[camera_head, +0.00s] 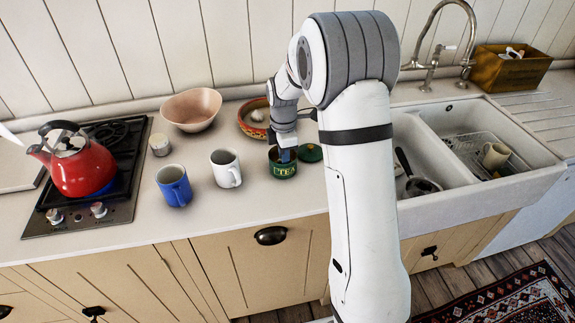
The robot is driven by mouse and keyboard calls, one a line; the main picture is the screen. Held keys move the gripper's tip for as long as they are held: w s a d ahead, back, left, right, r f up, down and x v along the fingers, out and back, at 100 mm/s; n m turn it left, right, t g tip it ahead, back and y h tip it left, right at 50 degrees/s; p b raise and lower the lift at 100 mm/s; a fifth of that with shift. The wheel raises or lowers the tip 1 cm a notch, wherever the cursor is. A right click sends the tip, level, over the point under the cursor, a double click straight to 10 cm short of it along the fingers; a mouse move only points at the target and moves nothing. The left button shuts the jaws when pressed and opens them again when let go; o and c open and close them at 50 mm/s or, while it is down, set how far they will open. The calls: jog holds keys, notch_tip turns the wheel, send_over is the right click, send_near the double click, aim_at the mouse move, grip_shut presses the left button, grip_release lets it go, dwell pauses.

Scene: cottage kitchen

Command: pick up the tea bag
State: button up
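The tea bag does not show in this view. A dark green tin marked "TEA" (283,171) stands on the counter, and my arm's end is right above it. My gripper (286,156) points down at the tin's open top, with its blue-grey fingertips at or just inside the rim. The fingers look close together, but I cannot tell whether they are open, shut or holding anything. The inside of the tin is hidden. A green lid (311,152) lies on the counter just right of the tin, partly behind my arm.
A white mug (226,170) and a blue mug (173,187) stand left of the tin. A patterned bowl (246,122) and a pink bowl (192,108) sit behind. A red kettle (80,168) is on the hob at left. The sink (512,140) is right of my arm.

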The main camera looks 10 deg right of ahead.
jog(key=shift+c, duration=1.4)
notch_tip(320, 180, up, 10)
jog(key=b, duration=0.1)
